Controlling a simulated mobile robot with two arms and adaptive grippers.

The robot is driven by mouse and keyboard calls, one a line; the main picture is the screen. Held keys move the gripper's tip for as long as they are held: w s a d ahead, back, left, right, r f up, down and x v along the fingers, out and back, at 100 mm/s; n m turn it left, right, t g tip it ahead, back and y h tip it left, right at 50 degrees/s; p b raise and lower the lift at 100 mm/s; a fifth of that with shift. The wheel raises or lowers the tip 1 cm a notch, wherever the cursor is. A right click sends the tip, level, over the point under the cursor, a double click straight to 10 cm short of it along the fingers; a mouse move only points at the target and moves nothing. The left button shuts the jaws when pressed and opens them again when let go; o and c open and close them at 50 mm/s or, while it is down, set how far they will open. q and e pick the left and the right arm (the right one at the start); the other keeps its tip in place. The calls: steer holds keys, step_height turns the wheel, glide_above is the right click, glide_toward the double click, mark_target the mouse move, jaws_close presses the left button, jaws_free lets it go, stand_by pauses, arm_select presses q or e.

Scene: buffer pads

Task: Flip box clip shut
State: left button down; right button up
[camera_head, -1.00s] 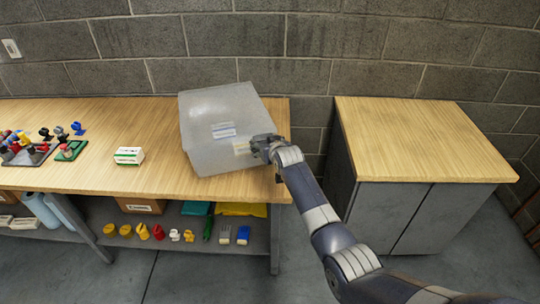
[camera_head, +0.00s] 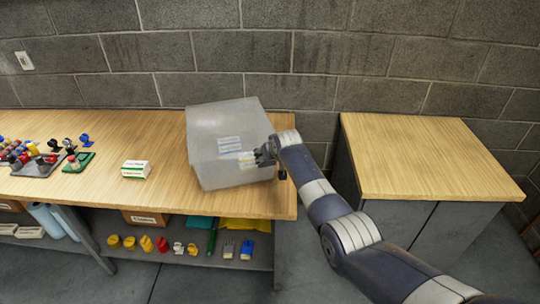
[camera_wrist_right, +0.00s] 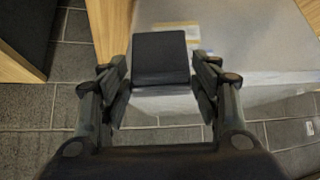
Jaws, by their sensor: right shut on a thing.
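The translucent pale box (camera_head: 210,130) stands at the right end of the wooden workbench, with white and blue labels on its near face. My right gripper (camera_head: 264,155) is at the box's right side, against or very near it. In the right wrist view, a dark square piece (camera_wrist_right: 160,60), which looks like the box clip, sits between the fingers of my right gripper (camera_wrist_right: 160,95), with the pale box (camera_wrist_right: 260,40) behind it. The fingers are closed in around the dark piece. The exact contact is hard to see. My left gripper is out of view.
The workbench (camera_head: 120,190) holds a small white-green carton (camera_head: 136,169) and several coloured parts on pads at the left. Its lower shelf carries small coloured items. A wood-topped cabinet (camera_head: 430,155) stands to the right across a gap. A block wall is behind.

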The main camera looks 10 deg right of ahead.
steer(key=shift+f, duration=0.1)
steer(key=o, duration=1.3)
steer(key=shift+v, duration=6)
